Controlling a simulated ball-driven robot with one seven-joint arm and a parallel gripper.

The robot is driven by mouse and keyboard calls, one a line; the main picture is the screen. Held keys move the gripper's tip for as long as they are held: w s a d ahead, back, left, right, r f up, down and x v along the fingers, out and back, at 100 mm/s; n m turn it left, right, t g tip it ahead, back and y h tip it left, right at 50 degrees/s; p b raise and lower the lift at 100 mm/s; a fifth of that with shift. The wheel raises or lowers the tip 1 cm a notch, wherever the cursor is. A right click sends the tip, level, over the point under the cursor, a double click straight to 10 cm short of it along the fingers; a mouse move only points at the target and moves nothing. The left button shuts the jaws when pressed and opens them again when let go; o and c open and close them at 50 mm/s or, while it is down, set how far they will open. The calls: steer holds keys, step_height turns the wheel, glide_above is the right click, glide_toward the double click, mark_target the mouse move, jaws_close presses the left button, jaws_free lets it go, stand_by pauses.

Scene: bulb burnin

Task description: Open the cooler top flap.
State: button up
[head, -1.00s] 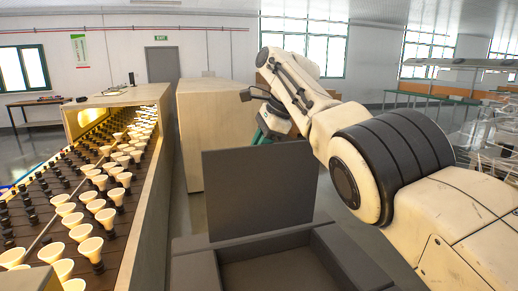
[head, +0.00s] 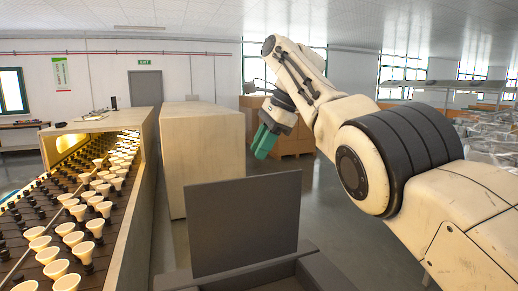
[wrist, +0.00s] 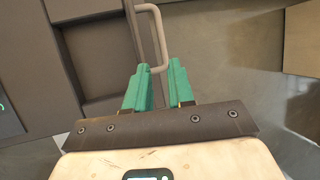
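A dark grey flat panel (head: 245,225), which looks like the cooler's top flap, stands upright above an open grey box (head: 315,268) at the bottom of the head view. My gripper (head: 262,153), with green fingers, hangs in the air above and beyond the panel's upper right edge. In the wrist view my gripper (wrist: 159,66) has its two fingers apart with a gap between them. A grey U-shaped handle (wrist: 158,35) on the dark grey body (wrist: 88,60) lies just past the fingertips. I cannot tell whether they touch it.
A long wooden rack (head: 138,185) with rows of white bulbs (head: 68,240) stands on the left. A pale wooden cabinet (head: 200,145) stands behind the panel. Brown boxes (head: 293,138) stand further back. Grey floor (head: 320,205) is clear right of the panel.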

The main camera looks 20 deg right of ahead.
steer(key=shift+f+b, duration=0.1)
steer(key=shift+b, duration=0.55)
steer(key=c, duration=0.3)
steer(key=shift+a+h+b, duration=0.1)
steer(key=shift+h+b, duration=0.3)
steer(key=shift+b, duration=0.45)
jaws_close()
steer(key=shift+s+a+t+h+b, duration=0.2)
steer(key=shift+t+h+b, duration=0.15)
steer(key=shift+b, duration=0.8)
steer(key=s+a+r+t+h+b, duration=0.2)
steer(key=s+a+h+b, duration=0.15)
steer(key=b, duration=0.55)
steer(key=a+p+x, duration=0.1)
steer(key=p+x, duration=0.4)
steer(key=x, duration=0.4)
steer(key=shift+a+m+p, duration=0.3)
steer(key=shift+a, duration=0.1)
steer(key=shift+w, duration=0.15)
